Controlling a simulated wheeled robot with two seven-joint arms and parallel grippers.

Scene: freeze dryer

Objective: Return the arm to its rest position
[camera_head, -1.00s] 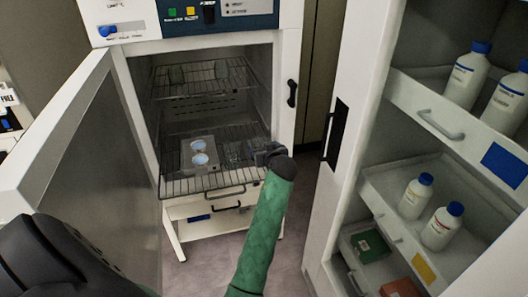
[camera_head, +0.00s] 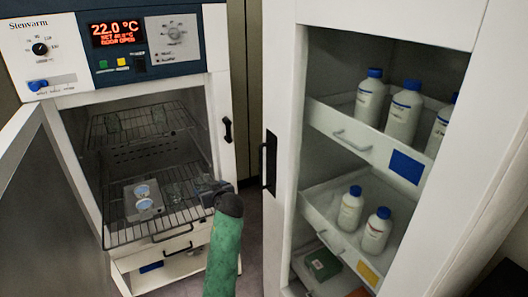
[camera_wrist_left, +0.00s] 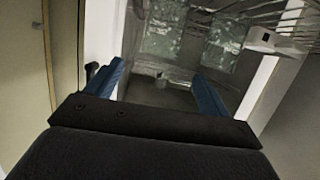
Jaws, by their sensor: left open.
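My left gripper (camera_head: 208,189) is at the right front of the open dryer's lower wire shelf, at the end of my green arm, which rises from the bottom of the head view. In the left wrist view its two blue fingers (camera_wrist_left: 160,88) are spread wide with nothing between them. Its fingertips are hard to make out in the head view. I cannot tell whether it touches the shelf. My right gripper is in neither view.
The dryer (camera_head: 219,80) shows 22.0 °C; its door (camera_head: 50,205) stands open at left. A plate with two round dishes (camera_head: 143,197) lies on the lower shelf (camera_head: 125,235). An open white cabinet (camera_head: 305,130) with blue-capped bottles (camera_head: 403,112) stands at right.

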